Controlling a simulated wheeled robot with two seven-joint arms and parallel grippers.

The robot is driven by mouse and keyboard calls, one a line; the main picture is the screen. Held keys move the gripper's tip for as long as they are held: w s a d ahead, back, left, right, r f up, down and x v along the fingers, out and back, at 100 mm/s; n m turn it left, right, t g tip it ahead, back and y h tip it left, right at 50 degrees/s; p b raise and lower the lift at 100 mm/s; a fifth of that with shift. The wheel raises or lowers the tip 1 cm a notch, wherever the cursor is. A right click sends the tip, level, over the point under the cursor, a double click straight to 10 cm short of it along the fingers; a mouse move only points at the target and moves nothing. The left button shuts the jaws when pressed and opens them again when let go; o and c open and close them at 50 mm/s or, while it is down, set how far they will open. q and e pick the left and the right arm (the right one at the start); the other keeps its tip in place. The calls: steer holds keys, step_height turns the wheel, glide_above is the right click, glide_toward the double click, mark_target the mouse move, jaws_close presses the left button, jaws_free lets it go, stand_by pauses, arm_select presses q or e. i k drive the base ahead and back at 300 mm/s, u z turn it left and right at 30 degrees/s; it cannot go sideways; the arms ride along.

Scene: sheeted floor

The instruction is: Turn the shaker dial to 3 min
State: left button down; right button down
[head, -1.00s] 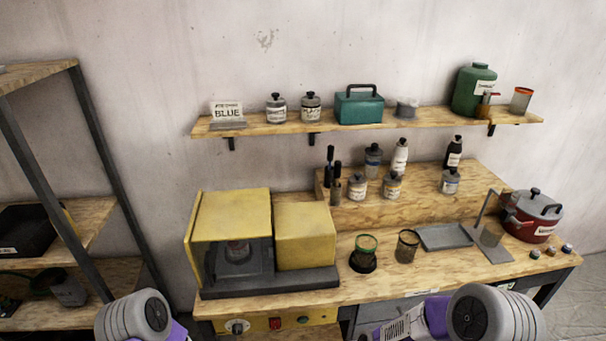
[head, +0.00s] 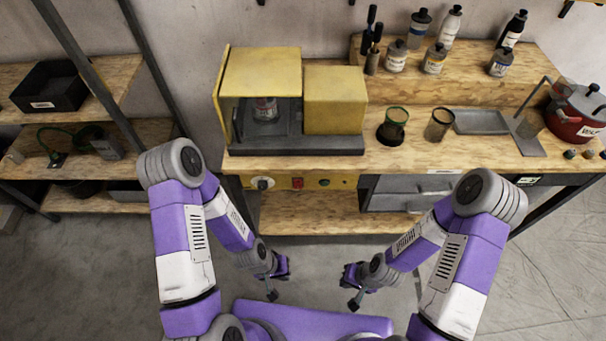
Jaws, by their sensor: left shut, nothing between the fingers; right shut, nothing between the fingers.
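The yellow shaker (head: 262,72) stands on the left of the workbench, its front open and a small jar (head: 264,108) inside. Below it, on the yellow panel at the bench's front edge, is a round dial (head: 262,183) with a white face and dark knob. Its markings are too small to read.
The workbench (head: 400,157) also bears two mesh cups, a grey tray (head: 481,122), a red pot (head: 575,116) and several bottles on a raised step. Grey drawers (head: 405,192) hang under it. A shelf rack stands at left. The floor between bench and me looks clear.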

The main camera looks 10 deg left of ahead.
mark_target(263, 184)
steer(key=z, duration=0.15)
steer(key=i, duration=0.2)
steer(key=u, duration=1)
